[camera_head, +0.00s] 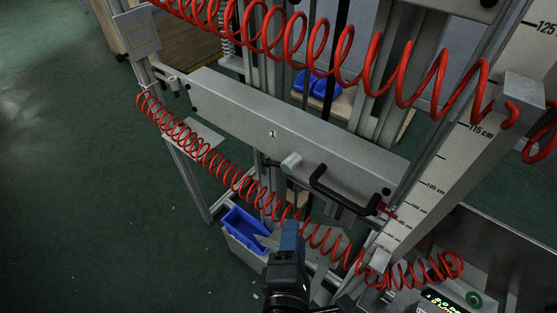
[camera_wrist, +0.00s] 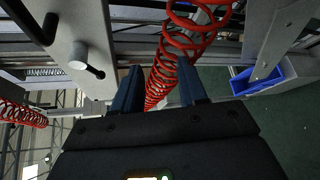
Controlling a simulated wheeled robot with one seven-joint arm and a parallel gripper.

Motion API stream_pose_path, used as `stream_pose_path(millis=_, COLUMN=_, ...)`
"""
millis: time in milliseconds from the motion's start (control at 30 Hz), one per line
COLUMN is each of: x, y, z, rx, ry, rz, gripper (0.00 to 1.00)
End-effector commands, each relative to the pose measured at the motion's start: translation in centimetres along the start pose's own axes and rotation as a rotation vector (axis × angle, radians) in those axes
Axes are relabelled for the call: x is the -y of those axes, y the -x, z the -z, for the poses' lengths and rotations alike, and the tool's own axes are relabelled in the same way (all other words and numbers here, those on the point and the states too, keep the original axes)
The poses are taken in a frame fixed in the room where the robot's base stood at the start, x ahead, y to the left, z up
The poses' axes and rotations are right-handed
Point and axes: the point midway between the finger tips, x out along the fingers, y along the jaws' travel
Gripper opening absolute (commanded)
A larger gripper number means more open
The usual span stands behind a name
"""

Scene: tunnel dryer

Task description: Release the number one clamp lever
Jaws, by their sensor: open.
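In the wrist view a grey plate at upper left carries a grey cylinder (camera_wrist: 78,55) with a short black lever (camera_wrist: 95,72). My gripper (camera_head: 290,236), with blue fingers, is below the crossbar. In the wrist view my gripper (camera_wrist: 160,84) is open, apart from the lever, which lies left of the fingers.
Red coiled hoses (camera_head: 237,178) cross in front of the crossbar; one (camera_wrist: 165,65) shows between my fingers in the wrist view. A blue bin (camera_head: 243,226) sits left of my gripper. A centimetre scale (camera_head: 445,170) and a control box with green display (camera_head: 441,301) are at right. Open green floor lies left.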

Motion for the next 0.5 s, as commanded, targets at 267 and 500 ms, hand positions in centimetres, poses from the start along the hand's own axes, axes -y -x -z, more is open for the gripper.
stream_pose_path(millis=267, x=-9.3, y=0.1, z=3.3, rx=0.156, ry=0.163, rz=-0.163, gripper=0.42)
stream_pose_path(millis=500, x=-10.6, y=-1.1, z=3.3, rx=0.181, ry=0.181, rz=-0.181, gripper=0.42)
